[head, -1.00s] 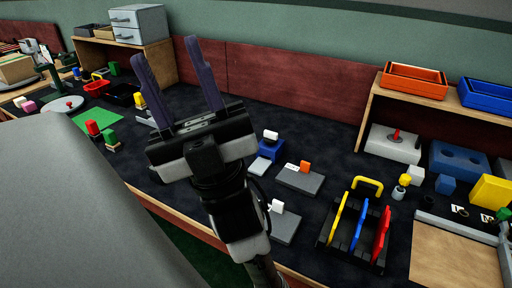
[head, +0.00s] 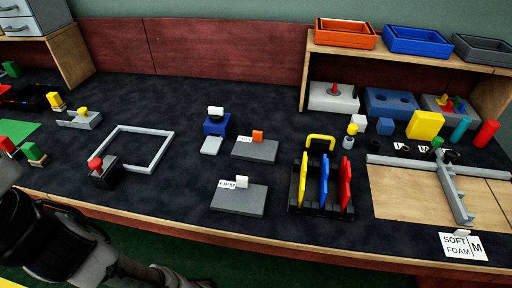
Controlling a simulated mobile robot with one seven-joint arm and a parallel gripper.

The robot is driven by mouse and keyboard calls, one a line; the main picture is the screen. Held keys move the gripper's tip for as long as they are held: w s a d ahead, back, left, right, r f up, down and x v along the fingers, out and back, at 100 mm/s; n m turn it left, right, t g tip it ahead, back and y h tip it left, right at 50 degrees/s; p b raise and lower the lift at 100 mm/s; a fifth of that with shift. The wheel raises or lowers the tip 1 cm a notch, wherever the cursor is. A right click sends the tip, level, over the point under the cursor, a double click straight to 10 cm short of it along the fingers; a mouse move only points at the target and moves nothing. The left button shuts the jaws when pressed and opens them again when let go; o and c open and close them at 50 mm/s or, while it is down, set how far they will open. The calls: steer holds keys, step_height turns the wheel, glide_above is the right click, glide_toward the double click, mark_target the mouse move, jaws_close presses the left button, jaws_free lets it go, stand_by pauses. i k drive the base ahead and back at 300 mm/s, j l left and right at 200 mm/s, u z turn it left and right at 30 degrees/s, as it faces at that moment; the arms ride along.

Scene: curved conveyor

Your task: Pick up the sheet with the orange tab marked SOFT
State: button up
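A grey sheet (head: 258,153) with an orange tab (head: 258,136) at its back edge lies flat on the dark table near the middle of the head view. A small white label beside the tab bears lettering too small to read. A second grey sheet (head: 240,202) with a white tab (head: 242,182) lies in front of it; its label looks like FIRM. Parts of my arm show at the lower left, well away from both sheets. My gripper's fingers are out of the picture.
A black rack (head: 320,207) with yellow, blue and red plates stands right of the sheets. A blue block (head: 216,126) stands left of the orange-tab sheet. A grey square frame (head: 157,136) and a red-knobbed block (head: 104,176) lie further left. A SOFT FOAM card (head: 463,246) is front right.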

mark_target(257, 149)
steer(key=k+j+z, duration=0.1)
steer(key=j+z, duration=0.2)
steer(key=k+j+z, duration=0.1)
steer(key=j+z, duration=0.35)
steer(key=z, duration=0.15)
